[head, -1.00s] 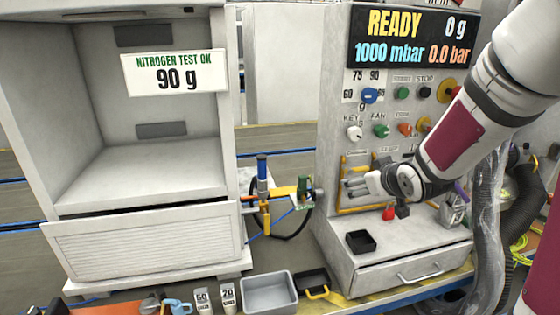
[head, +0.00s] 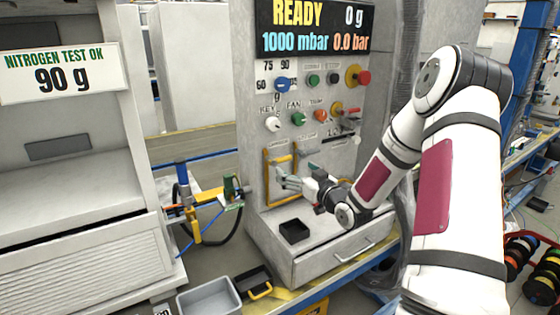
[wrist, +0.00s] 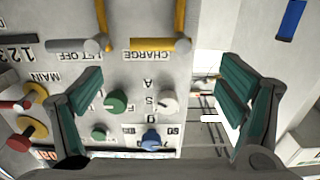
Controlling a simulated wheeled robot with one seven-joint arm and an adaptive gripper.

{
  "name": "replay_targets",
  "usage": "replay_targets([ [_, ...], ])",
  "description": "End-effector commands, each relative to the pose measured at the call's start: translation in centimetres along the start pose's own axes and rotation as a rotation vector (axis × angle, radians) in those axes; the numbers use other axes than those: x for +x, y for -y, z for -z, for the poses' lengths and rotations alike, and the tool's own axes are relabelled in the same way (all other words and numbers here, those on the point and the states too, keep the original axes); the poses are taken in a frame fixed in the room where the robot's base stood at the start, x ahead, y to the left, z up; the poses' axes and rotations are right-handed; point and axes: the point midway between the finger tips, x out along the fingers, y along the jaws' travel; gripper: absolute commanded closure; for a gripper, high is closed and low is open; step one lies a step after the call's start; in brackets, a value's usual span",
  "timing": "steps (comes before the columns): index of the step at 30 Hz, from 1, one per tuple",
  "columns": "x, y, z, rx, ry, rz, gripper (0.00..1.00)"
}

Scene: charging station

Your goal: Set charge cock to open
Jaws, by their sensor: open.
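In the wrist view, which is upside down, the CHARGE label (wrist: 151,56) sits beside a yellow pipe (wrist: 182,20) with a bend and fitting, which I take as the charge cock; its lever position is unclear. The yellow pipework (head: 267,182) also shows in the head view, on the lower front of the grey panel. My gripper (head: 283,179) is in front of that panel, close to the pipework and partly covering it. In the wrist view my gripper (wrist: 160,82) is open and empty, its green-padded fingers wide apart. I see no contact with the cock.
Knobs, including a blue one (head: 282,84) and a green one (head: 298,118), lie above the pipework. A black tray (head: 294,231) stands on the ledge below my gripper. A yellow hose tool (head: 205,205) hangs left of the panel. The display (head: 312,27) reads READY, 0 g.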

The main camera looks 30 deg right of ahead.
Motion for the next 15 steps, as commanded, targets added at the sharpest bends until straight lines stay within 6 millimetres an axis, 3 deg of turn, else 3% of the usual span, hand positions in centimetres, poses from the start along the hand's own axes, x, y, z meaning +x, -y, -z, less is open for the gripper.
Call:
replay_targets([
  [9,6.3,0.1,0.0,0.000,-0.002,0.002,0.12],
  [15,8.7,0.0,-0.1,0.001,0.001,0.000,0.12],
])
